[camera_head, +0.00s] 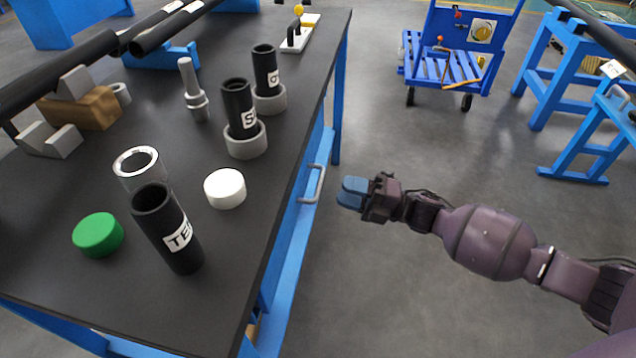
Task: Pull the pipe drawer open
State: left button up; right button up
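The drawer (297,222) is a blue front under the right edge of the black-topped table. Its grey bar handle (314,184) sticks out to the right. The drawer looks shut, and its inside is hidden under the table top. My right gripper (351,193), with blue fingertips, is just right of the handle and points at it. It appears apart from the handle, with floor showing between them. The two fingertips look close together, and I cannot tell if they are open or shut. My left gripper is out of view.
The table top (150,310) carries black pipes, grey rings, a green cap (98,235), a white cap (225,188) and a labelled black tube (167,228). A blue cart (450,65) and blue stands (590,90) are farther off.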

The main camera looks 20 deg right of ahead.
aim_at(320, 182)
jog(key=shift+b+x, duration=0.3)
jog(key=shift+x, duration=2.9)
grip_shut()
